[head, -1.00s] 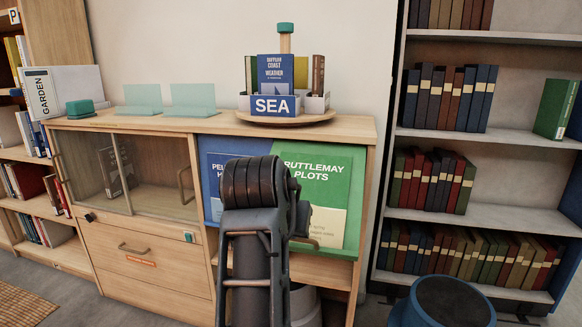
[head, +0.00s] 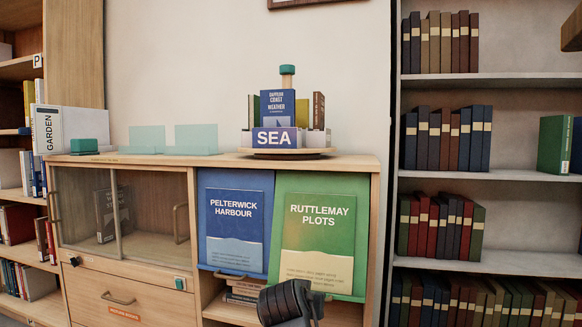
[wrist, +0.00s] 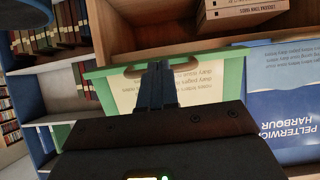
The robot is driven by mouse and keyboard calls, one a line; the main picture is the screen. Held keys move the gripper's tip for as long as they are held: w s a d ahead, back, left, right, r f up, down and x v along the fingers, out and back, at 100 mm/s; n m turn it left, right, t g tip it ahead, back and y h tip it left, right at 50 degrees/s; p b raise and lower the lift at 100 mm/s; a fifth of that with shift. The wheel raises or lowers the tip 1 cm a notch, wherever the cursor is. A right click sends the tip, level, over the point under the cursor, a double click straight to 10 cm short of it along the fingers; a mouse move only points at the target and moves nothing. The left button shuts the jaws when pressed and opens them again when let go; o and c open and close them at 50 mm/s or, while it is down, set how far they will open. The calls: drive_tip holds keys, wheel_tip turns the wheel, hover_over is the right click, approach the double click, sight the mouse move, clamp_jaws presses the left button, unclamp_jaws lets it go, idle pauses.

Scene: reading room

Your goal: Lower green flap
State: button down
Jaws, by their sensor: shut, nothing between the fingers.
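The green flap (head: 343,190), labelled RUTTLEMAY PLOTS, covers the front of the right-hand bay of the wooden cabinet. Its lower edge hangs lower in the picture than the blue flap's and seems to stand out a little from the front. In the wrist view the green flap (wrist: 233,75) appears upside down, with a handle slot along its edge. My gripper (wrist: 157,72) is shut and empty, its fingers in front of the flap near that edge; I cannot tell whether they touch it. In the head view only my dark arm shows at the flap's lower edge; the fingers are hidden.
The blue flap (head: 207,230), labelled PELTERWICK HARBOUR, hangs just left. Below it is an open shelf with stacked books (head: 243,291). A SEA book holder (head: 277,138) stands on the cabinet top (head: 222,160). A bookcase (head: 480,178) rises at the right.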

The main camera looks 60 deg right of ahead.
drive_tip(key=shift+d+r+x, duration=0.1)
drive_tip(key=shift+r+x, duration=0.05)
drive_tip(key=shift+x, duration=1.2)
drive_tip(key=shift+d+r+x, duration=0.1)
drive_tip(key=shift+r+x, duration=0.05)
drive_tip(key=shift+x, duration=1.2)
drive_tip(key=shift+r+x, duration=0.15)
drive_tip(key=shift+x, duration=1.2)
drive_tip(key=shift+w+d, duration=0.1)
drive_tip(key=shift+w, duration=0.1)
